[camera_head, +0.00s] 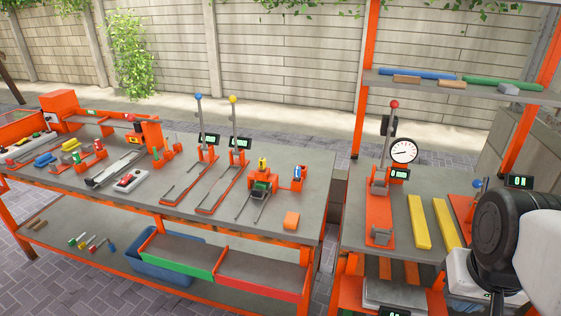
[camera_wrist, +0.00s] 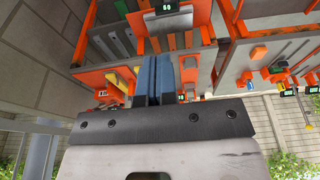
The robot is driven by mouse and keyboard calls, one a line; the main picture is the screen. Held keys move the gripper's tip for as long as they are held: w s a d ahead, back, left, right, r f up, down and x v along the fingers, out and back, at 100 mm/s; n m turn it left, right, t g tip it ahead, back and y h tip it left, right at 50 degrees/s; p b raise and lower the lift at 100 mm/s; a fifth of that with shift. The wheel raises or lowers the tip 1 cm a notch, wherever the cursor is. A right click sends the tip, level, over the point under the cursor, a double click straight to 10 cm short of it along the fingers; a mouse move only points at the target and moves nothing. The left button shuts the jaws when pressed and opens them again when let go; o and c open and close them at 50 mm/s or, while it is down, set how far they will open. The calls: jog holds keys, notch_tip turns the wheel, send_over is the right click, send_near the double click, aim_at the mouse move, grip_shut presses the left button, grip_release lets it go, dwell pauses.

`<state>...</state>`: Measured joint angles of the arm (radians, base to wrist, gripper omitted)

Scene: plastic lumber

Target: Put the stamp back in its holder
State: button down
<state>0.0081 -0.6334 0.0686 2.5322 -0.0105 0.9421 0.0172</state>
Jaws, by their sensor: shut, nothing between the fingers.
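On the left table's right part, a small yellow-topped piece (camera_head: 262,164) stands upright at an orange fixture with a dark green pad. Beside it on the right, a blue-topped piece (camera_head: 298,172) sits in a small orange holder (camera_head: 298,183). Which of these is the stamp is too small to tell. My gripper (camera_wrist: 154,62) shows in the wrist view, its two blue-grey fingers together and empty, away from these pieces. In the head view only my dark arm end shows at the right edge; the fingers are hidden.
An orange block (camera_head: 291,220) lies near the left table's front right edge. Two posts with blue and yellow balls (camera_head: 233,99) stand further left. The right bench holds a dial gauge (camera_head: 403,151) and yellow planks (camera_head: 419,222) under a shelf (camera_head: 460,90). A gap separates the tables.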

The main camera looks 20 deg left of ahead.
jog(key=c, duration=0.8)
grip_release()
jog(key=shift+c, duration=0.2)
